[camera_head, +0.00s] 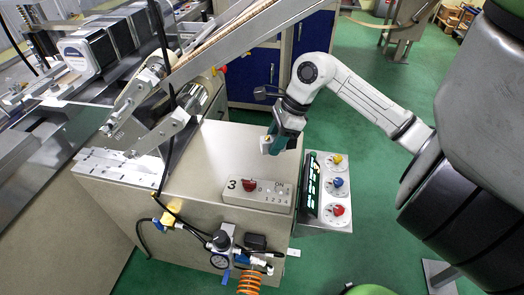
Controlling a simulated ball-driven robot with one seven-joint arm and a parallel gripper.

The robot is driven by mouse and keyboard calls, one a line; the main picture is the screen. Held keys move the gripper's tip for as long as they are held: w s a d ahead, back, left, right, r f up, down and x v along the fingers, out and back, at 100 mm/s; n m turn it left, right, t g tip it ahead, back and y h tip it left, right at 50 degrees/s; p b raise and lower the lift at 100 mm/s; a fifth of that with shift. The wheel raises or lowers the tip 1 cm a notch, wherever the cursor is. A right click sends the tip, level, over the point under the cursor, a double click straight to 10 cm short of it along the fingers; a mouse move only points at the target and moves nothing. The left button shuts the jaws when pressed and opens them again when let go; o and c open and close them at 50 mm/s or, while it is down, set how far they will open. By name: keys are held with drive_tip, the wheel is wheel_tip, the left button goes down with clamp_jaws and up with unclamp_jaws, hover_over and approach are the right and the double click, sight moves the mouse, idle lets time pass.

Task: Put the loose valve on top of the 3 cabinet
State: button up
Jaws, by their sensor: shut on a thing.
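The 3 cabinet (200,168) is a beige box-shaped cabinet with a flat top, left of centre in the head view. My gripper (271,146) points down over the right part of its top. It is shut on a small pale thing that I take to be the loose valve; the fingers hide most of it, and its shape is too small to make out. I cannot tell whether it touches the cabinet top or hangs just above it.
A regulator with a gauge (218,261) and an orange coiled hose (249,282) are on the front. Machine rails (200,60) slope over the left.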

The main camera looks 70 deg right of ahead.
hover_over(258, 164)
drive_tip(key=s, duration=0.2)
drive_tip(key=f, duration=0.4)
drive_tip(key=shift+w+d+f, duration=0.25)
drive_tip(key=shift+d+f, duration=0.05)
drive_tip(key=shift+f, duration=0.05)
drive_tip(key=f, duration=0.1)
drive_tip(key=f+p, duration=0.1)
drive_tip(key=f, duration=0.1)
drive_tip(key=shift+w+d, duration=0.1)
drive_tip(key=shift+w, duration=0.1)
drive_tip(key=shift+f, duration=0.4)
drive_tip(key=shift+f, duration=0.1)
drive_tip(key=o, duration=1.2)
